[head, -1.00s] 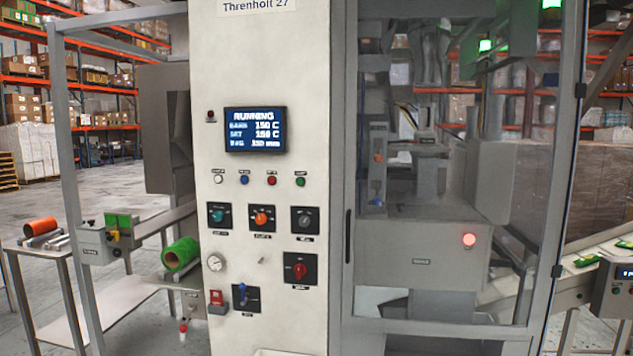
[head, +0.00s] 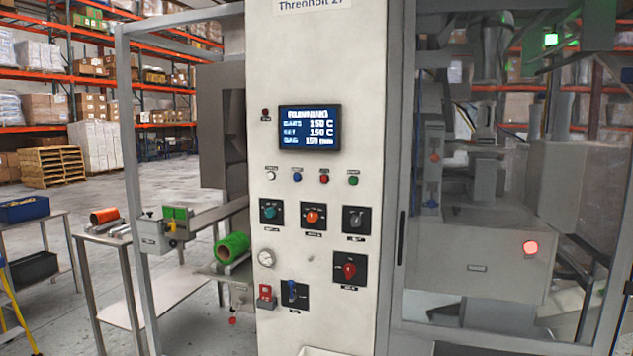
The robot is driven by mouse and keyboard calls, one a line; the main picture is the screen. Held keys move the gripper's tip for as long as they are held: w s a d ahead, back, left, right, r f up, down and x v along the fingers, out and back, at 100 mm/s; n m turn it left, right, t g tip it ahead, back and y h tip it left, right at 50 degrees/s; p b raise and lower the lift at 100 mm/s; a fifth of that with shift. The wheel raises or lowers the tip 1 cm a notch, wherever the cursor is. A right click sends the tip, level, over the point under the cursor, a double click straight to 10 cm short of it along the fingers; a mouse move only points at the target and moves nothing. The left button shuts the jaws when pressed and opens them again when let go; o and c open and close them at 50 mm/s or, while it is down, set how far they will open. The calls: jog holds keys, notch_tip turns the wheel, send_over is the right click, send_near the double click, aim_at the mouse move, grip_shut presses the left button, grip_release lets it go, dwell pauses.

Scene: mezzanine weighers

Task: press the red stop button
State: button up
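The white control panel (head: 345,120) of the machine stands upright in the middle of the head view. A row of small round buttons runs below its lit screen (head: 309,127): white, blue, red and green. The small red button (head: 324,179) is third from the left; its label is too small to read. A larger red rotary knob (head: 349,270) sits on a black plate lower down. My gripper is not in view.
A side table (head: 125,238) with rolls stands left of the machine frame. A green roll (head: 233,248) sits on a spindle beside the panel. A blue bin (head: 22,209) and part of a yellow ladder are at the far left. Open floor lies behind, before the racks.

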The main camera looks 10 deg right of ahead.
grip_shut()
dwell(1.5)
